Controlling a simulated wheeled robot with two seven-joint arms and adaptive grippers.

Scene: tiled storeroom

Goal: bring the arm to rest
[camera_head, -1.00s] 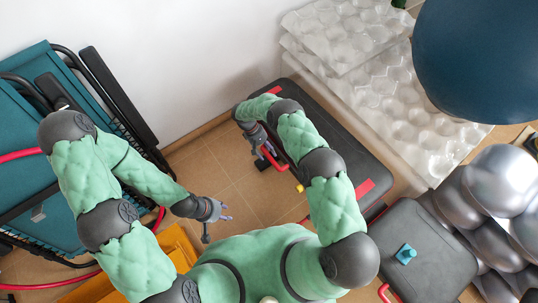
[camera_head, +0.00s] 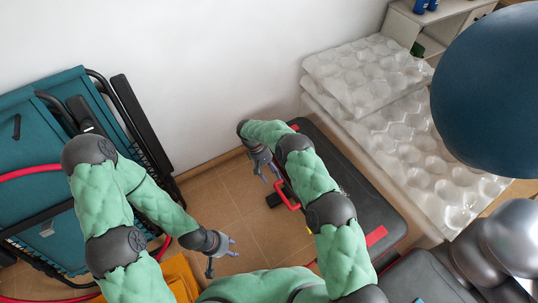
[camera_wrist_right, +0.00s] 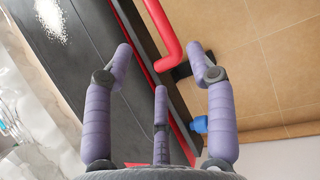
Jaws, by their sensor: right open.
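My right gripper (camera_head: 268,168) hangs in the head view beside the large black case (camera_head: 345,178), near its red handle (camera_head: 288,195). In the right wrist view its purple fingers (camera_wrist_right: 160,62) are spread and hold nothing; the red handle (camera_wrist_right: 164,38) and case edge lie beyond them. Whether any finger touches them I cannot tell. My left gripper (camera_head: 222,247) is over the tiled floor, its fingers spread with nothing between them.
Teal folding furniture (camera_head: 40,130) with black frames leans at the left wall. A yellow-orange item (camera_head: 180,278) lies low at left. Bubbled clear sheets (camera_head: 365,70), a dark blue ball (camera_head: 490,90) and silver balls (camera_head: 515,235) fill the right. Tiled floor (camera_head: 235,200) is clear between the grippers.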

